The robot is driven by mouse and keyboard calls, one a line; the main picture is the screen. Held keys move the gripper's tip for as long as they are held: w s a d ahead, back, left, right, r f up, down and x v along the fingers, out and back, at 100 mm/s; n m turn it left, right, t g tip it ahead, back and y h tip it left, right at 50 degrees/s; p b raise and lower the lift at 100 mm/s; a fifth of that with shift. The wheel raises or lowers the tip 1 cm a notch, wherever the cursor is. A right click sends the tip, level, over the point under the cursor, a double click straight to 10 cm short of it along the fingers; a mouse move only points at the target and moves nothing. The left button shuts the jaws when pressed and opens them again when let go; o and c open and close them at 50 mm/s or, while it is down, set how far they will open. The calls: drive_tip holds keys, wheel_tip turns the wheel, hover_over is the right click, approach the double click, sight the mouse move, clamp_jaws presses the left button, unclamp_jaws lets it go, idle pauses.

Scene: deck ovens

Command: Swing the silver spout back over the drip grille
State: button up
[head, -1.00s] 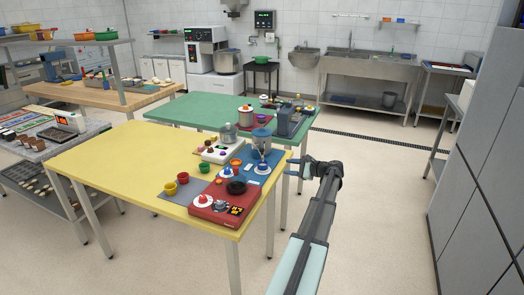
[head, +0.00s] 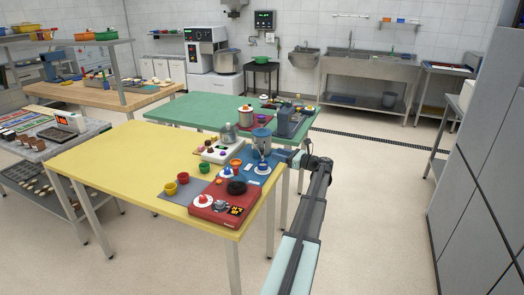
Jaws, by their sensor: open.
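My gripper (head: 283,156) reaches left from my wrist to the far right edge of the yellow table, beside a grey-blue jar-shaped appliance (head: 262,139). Its fingers are small here, and I see nothing held between them. I cannot tell whether it touches the appliance. A silver spout and a drip grille cannot be made out at this size. A grey-blue machine (head: 290,121) stands on the green table behind, but its details are too small to read.
The yellow table (head: 110,160) has a clear left half. On its right are a red cooker (head: 224,211) with a dark pan, a white appliance (head: 217,152), and red, yellow and green cups. The green table (head: 180,112) stands behind. Open floor lies to the right.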

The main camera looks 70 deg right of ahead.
sight(262, 149)
drive_tip(key=w, duration=0.6)
drive_tip(key=w+d, duration=0.1)
drive_tip(key=w, duration=0.2)
drive_tip(key=shift+w, duration=0.1)
clamp_jaws()
idle(0.4)
